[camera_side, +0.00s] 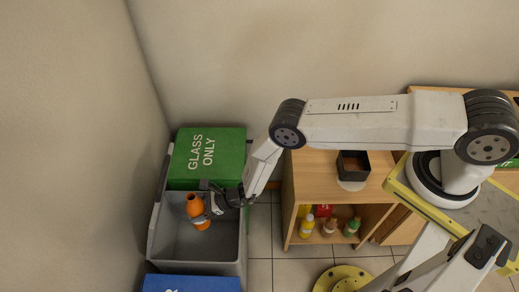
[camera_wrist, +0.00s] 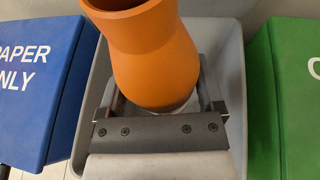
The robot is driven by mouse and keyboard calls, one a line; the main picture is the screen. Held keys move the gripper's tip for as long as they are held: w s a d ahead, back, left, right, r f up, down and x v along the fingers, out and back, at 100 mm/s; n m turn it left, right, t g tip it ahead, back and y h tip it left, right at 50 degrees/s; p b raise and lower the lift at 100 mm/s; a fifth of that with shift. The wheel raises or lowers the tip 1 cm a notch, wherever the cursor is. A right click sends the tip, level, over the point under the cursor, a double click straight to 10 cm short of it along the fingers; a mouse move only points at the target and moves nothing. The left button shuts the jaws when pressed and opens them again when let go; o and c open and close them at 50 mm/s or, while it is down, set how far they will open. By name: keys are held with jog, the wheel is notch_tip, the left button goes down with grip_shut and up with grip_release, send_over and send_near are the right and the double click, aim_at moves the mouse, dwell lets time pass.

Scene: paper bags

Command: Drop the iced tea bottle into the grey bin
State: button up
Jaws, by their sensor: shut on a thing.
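An orange bottle with a pale band (camera_side: 197,209) is held over the open grey bin (camera_side: 212,268). My gripper (camera_side: 212,200) is shut on the bottle from its right side in the side view. In the wrist view the bottle (camera_wrist: 155,60) fills the upper middle, with the gripper (camera_wrist: 160,112) closed around its lower part. The grey bin (camera_wrist: 236,60) shows behind and on both sides of the bottle. The bottle is slightly tilted in the side view. Its label cannot be read.
A green "GLASS ONLY" bin (camera_side: 226,158) stands behind the grey bin, and a blue bin (camera_side: 190,284) stands in front of it. A wooden shelf (camera_side: 315,182) to the right holds several bottles and a dark open box (camera_side: 353,164) on top.

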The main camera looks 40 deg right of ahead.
jog(key=shift+f, duration=0.6)
jog(key=o, duration=1.2)
jog(key=shift+c, duration=0.2)
jog(key=shift+s+d+r, duration=0.1)
jog(key=shift+d, duration=0.05)
jog(key=v, duration=0.7)
jog(key=shift+s+d, duration=0.15)
